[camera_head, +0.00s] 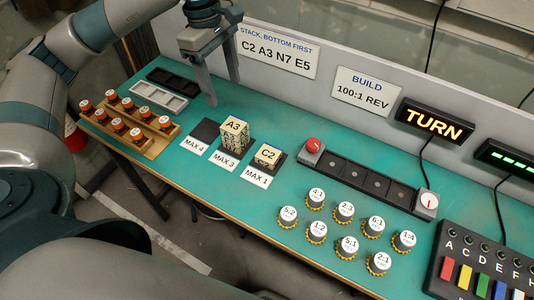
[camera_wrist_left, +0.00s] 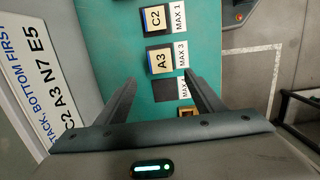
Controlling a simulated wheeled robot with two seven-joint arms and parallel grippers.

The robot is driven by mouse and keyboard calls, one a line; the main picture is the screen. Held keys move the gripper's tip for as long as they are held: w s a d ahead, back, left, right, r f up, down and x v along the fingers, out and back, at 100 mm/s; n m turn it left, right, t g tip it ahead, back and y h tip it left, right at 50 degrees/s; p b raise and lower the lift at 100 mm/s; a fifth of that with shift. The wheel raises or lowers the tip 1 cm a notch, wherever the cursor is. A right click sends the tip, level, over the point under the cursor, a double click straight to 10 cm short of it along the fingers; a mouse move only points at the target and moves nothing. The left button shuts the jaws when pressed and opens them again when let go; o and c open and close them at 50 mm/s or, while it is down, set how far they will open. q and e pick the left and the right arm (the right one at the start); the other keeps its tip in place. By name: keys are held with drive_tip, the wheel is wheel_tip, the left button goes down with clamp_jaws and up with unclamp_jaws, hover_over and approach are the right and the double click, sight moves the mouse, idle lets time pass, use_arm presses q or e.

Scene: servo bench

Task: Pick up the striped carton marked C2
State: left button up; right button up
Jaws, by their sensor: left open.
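The striped carton marked C2 (camera_head: 268,156) stands low on the dark pad behind the MAX 1 label. In the left wrist view the C2 carton (camera_wrist_left: 155,18) is at the top edge, seen from above. My left gripper (camera_head: 223,93) is open, with nothing between its fingers, above the back of the bench and to the left of C2. In the left wrist view its fingers (camera_wrist_left: 160,81) point towards the cartons, apart from them. My right gripper is not in view.
A taller carton or stack topped A3 (camera_head: 236,132) stands left of C2, by MAX 3. The MAX 4 pad (camera_head: 205,131) is empty. A back panel carries a sign, STACK, BOTTOM FIRST, C2 A3 N7 E5 (camera_head: 279,47). Several ratio-marked knobs (camera_head: 348,246) stand at front right.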

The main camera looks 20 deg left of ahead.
use_arm(q)
drive_tip(key=shift+o, duration=0.5)
drive_tip(key=m+y+p, duration=0.1)
drive_tip(key=m+p, duration=0.7)
drive_tip(key=m, duration=2.8)
hover_over(269, 154)
drive_tip(key=shift+f, duration=0.15)
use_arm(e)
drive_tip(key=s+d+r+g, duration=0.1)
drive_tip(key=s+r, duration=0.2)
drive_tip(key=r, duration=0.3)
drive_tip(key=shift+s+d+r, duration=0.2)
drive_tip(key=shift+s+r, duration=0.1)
use_arm(q)
drive_tip(key=shift+f, duration=0.15)
drive_tip(key=shift+f+p, duration=1.05)
drive_tip(key=shift+f, duration=4.95)
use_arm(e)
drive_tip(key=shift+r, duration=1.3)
